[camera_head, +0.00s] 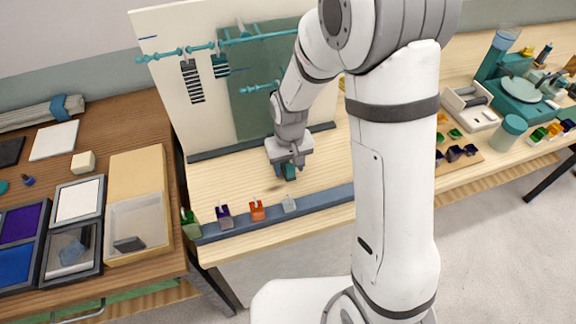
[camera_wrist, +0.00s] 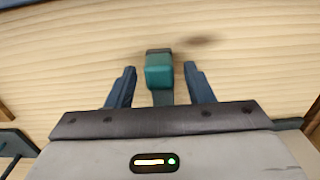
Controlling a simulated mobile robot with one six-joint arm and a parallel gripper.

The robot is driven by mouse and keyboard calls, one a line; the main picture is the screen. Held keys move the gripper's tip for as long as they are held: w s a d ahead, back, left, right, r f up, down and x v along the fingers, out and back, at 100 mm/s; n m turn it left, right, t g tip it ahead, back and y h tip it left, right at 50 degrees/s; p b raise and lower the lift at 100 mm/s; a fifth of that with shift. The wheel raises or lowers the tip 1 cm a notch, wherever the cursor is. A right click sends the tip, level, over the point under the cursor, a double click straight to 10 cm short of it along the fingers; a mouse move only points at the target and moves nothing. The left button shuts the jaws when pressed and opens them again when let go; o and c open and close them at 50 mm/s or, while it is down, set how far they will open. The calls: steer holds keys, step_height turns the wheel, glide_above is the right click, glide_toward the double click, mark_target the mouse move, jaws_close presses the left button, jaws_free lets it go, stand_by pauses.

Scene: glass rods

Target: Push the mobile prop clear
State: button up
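A small teal block (camera_wrist: 159,72) with a dark far edge, which looks like the mobile prop, is on the pale wooden table. In the wrist view it lies between the two blue fingers of my gripper (camera_wrist: 160,68), with a gap on each side. The fingers are apart and do not appear to touch it. In the head view my gripper (camera_head: 288,168) points down at the table in front of the upright board, and the teal block (camera_head: 290,173) shows partly beneath it. The block's base is hidden.
A cream upright board (camera_head: 180,40) with a dark green panel (camera_head: 270,70) and teal rods stands behind. A blue-grey rail (camera_head: 325,200) along the front edge carries green, purple, orange and pale holders. Trays (camera_head: 137,180) fill the left table. My arm hides part of the right side.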

step_height(320, 180, up, 7)
steer(key=shift+r+b, duration=0.2)
steer(key=shift+b, duration=0.1)
steer(key=shift+r, duration=0.15)
stand_by(0.6)
steer(key=shift+d+r, duration=0.15)
steer(key=shift+r, duration=0.05)
steer(key=s+d+r+m+t, duration=0.3)
steer(key=s+d+r, duration=0.8)
steer(key=s, duration=0.4)
steer(key=shift+s+d+r, duration=0.15)
steer(key=shift+d, duration=0.6)
stand_by(0.4)
